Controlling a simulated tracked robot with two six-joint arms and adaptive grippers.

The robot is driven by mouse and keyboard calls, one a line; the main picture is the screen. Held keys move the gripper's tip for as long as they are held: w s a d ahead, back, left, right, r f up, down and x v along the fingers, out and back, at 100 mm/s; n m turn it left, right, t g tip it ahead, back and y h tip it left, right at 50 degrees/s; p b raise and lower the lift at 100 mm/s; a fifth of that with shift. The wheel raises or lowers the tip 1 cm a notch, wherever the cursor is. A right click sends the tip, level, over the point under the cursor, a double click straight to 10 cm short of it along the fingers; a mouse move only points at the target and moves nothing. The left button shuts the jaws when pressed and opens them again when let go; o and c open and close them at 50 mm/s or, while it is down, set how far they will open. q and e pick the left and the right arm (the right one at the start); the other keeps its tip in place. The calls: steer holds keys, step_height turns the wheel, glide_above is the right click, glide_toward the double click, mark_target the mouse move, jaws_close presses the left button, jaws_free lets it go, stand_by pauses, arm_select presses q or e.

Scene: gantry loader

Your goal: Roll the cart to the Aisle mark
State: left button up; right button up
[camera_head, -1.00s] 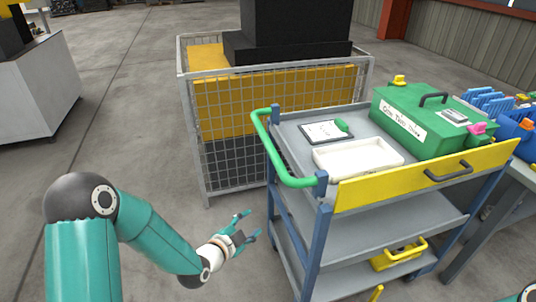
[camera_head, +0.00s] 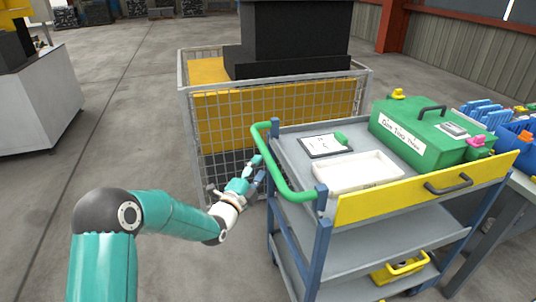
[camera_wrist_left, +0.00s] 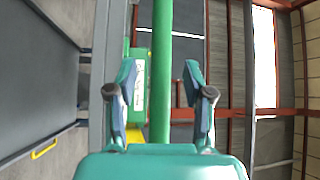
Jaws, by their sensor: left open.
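The cart (camera_head: 375,232) is a grey shelf trolley with blue posts and a yellow front panel, standing right of centre in the head view. Its green push handle (camera_head: 285,180) sticks out on its left side. My left gripper (camera_head: 257,172) is open, just left of the handle. In the left wrist view the green handle bar (camera_wrist_left: 162,80) runs upright between the two open fingers (camera_wrist_left: 160,95), which do not close on it. The Aisle mark is not visible in these frames. My right gripper is not in view.
The cart's top carries a clipboard (camera_head: 325,146), a white tray (camera_head: 357,171) and a green case (camera_head: 430,135). A wire-mesh cage (camera_head: 230,165) with yellow panels stands behind the handle. A bench with blue bins (camera_head: 508,128) stands at right. Floor at left is clear.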

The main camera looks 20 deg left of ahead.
mark_target(267, 157)
arm_select(q)
steer(key=p+x, duration=0.1)
steer(key=x, duration=0.4)
steer(key=shift+w+d, duration=0.1)
steer(key=shift+w, duration=0.25)
jaws_close()
